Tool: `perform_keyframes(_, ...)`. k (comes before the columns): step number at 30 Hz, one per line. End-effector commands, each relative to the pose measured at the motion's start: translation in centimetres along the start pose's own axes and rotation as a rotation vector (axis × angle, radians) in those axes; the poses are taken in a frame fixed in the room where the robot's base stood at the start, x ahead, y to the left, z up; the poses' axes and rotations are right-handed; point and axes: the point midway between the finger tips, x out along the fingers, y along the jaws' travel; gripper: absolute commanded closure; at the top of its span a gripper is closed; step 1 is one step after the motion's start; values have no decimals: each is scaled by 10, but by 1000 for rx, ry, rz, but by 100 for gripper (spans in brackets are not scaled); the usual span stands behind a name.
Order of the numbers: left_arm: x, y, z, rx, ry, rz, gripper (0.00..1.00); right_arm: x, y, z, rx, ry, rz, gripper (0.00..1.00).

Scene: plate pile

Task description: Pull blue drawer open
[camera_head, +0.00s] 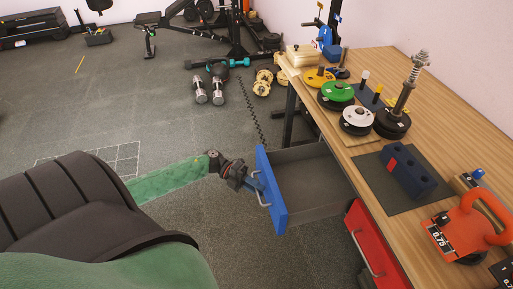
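The blue drawer (273,207) stands out from under the wooden table, its grey inside (308,178) open to view and looking empty. Its blue front faces left and carries a pale bar handle (266,204). My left gripper (257,187) comes in from the left and its fingertips are at the handle, overlapping it in the picture. The fingers are too small and overlapped to tell whether they are closed on it. My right gripper is not in view.
A red drawer (365,244) sits nearer under the table (352,152). Weight plates (337,92), a dark blue block (408,171) and an orange kettlebell (470,226) are on the tabletop. Dumbbells (209,90) lie on the floor behind.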

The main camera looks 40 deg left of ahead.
Motion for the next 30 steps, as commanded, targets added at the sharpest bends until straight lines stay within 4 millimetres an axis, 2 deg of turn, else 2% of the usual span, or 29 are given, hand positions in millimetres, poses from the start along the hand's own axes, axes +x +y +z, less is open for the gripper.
perform_keyframes(5,-2,0,0,0,0,0,80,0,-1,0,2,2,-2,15)
perform_keyframes(8,-9,1,0,-1,0,1,80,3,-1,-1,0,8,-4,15)
perform_keyframes(21,-70,2,0,-2,-1,1,80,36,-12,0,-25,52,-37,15)
perform_keyframes(30,-79,0,0,0,0,-1,80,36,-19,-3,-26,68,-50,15)
